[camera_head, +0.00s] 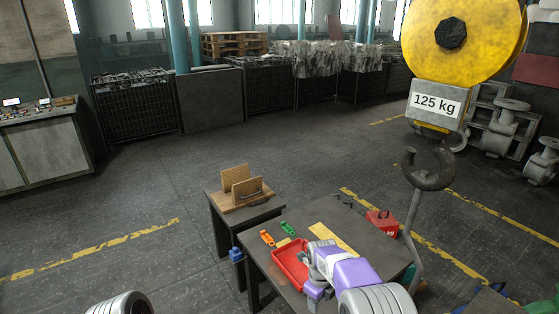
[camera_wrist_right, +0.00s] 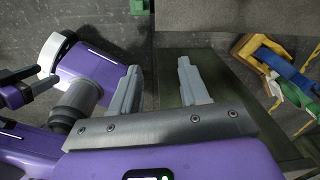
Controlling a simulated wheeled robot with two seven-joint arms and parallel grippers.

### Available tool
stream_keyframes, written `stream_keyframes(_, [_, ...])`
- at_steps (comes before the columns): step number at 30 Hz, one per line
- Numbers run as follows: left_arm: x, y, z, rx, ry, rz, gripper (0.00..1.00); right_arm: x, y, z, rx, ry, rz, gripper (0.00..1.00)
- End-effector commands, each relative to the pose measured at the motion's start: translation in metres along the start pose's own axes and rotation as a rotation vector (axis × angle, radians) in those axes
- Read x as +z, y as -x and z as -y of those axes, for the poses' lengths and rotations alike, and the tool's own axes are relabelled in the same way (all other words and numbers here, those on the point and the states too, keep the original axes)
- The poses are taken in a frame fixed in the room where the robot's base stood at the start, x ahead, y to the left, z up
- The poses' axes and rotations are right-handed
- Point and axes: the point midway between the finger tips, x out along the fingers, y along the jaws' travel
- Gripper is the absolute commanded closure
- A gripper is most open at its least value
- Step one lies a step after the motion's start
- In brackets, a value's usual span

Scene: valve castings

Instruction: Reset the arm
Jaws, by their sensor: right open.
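My right arm reaches in from the bottom of the head view over the dark worktable (camera_head: 356,237). My right gripper (camera_head: 306,262) is small and partly hidden by its own arm there, close to the red tray (camera_head: 287,268). In the right wrist view, the two grey fingers of the gripper (camera_wrist_right: 157,82) stand wide apart with nothing between them. The dark surface lies beyond them. Only a pale grey link of my left arm shows at the bottom left of the head view.
An orange tool (camera_head: 267,238), a green tool (camera_head: 288,229), a yellow strip (camera_head: 334,240) and a red box (camera_head: 382,221) lie on the worktable. A wooden holder (camera_head: 246,194) sits on a side table. A crane hook (camera_head: 430,178) hangs at right. Floor behind is clear.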

Motion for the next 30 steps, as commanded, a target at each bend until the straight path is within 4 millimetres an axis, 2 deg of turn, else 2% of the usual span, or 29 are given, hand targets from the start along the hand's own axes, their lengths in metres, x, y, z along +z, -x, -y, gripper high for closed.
stream_keyframes(8, [0.000, 0.002, -0.001, 0.000, 0.000, 0.001, 0.33, -0.028, -0.060, -0.014, 0.056, 0.312, 0.027, 0.55])
stream_keyframes(14, [0.000, 0.004, -0.001, 0.000, 0.000, 0.000, 0.33, -0.064, -0.118, -0.043, 0.101, 0.682, 0.093, 0.55])
stream_keyframes(18, [0.000, 0.005, -0.002, 0.000, 0.000, 0.000, 0.33, -0.093, -0.152, -0.076, 0.111, 0.982, 0.168, 0.55])
stream_keyframes(21, [0.000, 0.006, -0.002, 0.000, 0.000, 0.000, 0.33, -0.113, -0.170, -0.101, 0.101, 1.192, 0.226, 0.55])
stream_keyframes(25, [0.001, 0.008, -0.003, 0.000, 0.000, 0.000, 0.33, -0.137, -0.184, -0.137, 0.066, 1.459, 0.305, 0.55])
stream_keyframes(30, [0.001, 0.010, -0.004, 0.000, 0.000, 0.001, 0.33, -0.163, -0.187, -0.181, -0.017, 1.781, 0.396, 0.55])
